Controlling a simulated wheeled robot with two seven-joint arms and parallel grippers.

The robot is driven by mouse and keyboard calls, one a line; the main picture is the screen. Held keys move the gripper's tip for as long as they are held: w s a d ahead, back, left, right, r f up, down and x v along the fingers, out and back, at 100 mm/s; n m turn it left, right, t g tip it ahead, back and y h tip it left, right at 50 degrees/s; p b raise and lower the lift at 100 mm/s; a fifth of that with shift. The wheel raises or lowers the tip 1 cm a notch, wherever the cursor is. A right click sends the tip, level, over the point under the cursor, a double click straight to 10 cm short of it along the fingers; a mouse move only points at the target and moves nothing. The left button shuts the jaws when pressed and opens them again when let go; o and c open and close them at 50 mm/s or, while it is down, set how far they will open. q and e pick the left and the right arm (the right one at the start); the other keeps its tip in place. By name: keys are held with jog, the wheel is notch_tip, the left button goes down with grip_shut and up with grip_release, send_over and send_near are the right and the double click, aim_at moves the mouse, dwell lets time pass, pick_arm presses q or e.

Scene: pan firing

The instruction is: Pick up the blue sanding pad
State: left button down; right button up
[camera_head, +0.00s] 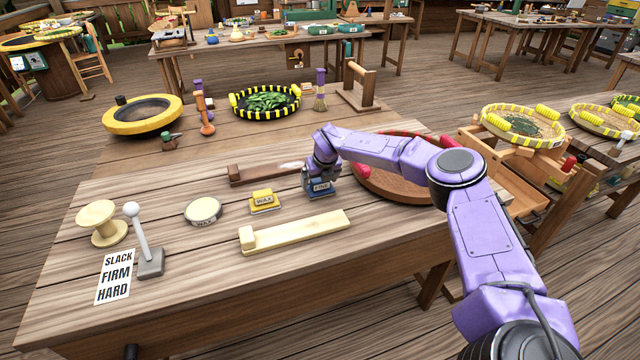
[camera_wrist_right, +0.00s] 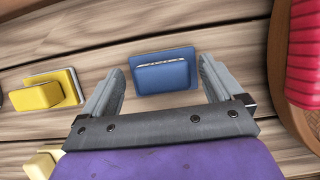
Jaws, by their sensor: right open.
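The blue sanding pad (camera_head: 320,187) lies on the wooden table, labelled "FINE", under the end of my right arm. In the right wrist view the blue sanding pad (camera_wrist_right: 164,77) sits between the two open fingers, with clear gaps on both sides. My right gripper (camera_head: 322,176) is directly above the pad and holds nothing; its fingers (camera_wrist_right: 162,85) also show in the right wrist view. The gripper partly covers the pad in the head view. My left gripper is not in view.
A yellow sanding pad (camera_head: 263,202) lies left of the blue one. A dark wooden block (camera_head: 250,174) is behind, and a pale wooden block (camera_head: 295,232) is in front. A round brown tray (camera_head: 395,187) is close on the right.

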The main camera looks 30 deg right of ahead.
jog(key=shift+w+d+f, duration=0.15)
jog(key=shift+f, duration=0.3)
jog(key=shift+r, duration=0.1)
jog(key=c, duration=1.2)
notch_tip(320, 180, up, 18)
jog(key=b, duration=0.3)
jog(key=o, duration=0.3)
jog(key=shift+c, duration=0.2)
